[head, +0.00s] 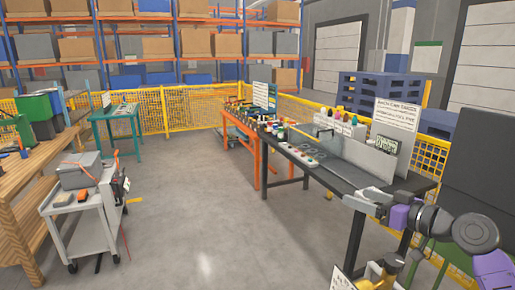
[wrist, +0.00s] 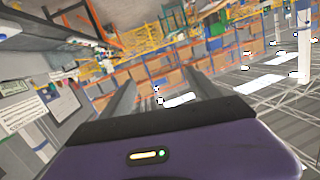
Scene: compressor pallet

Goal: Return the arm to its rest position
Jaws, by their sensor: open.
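My gripper (head: 352,202) is at the lower right of the head view, in front of the near end of the dark workbench (head: 345,172). My purple and grey arm reaches to it from the right edge. In the wrist view the two grey fingers of my gripper (wrist: 160,84) stand apart with nothing between them. I cannot tell how far the gripper is from the bench edge. My arm's base is not visible.
A grey cart (head: 88,212) stands at the left, beside a wooden workbench (head: 28,180). An orange-framed table (head: 262,140), a teal table (head: 115,112) and yellow fencing (head: 190,108) stand farther back. The middle floor (head: 205,220) is clear.

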